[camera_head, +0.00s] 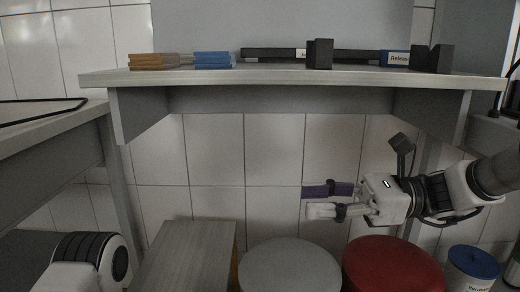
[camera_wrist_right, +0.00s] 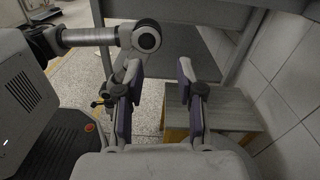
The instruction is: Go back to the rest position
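My right gripper (camera_head: 328,199) is in front of the tiled wall, below the shelf and above the grey and red round tops. Its two fingers point left in the head view and stand apart with nothing between them. The right wrist view also shows the open, empty gap between the purple-padded fingers (camera_wrist_right: 158,88). Part of my left arm shows at the bottom left of the head view and in the right wrist view. I cannot make out its gripper in either view.
Below are a wooden bench (camera_head: 187,255), a grey round top (camera_head: 289,266), a red one (camera_head: 392,265) and a blue-lidded tub (camera_head: 473,264).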

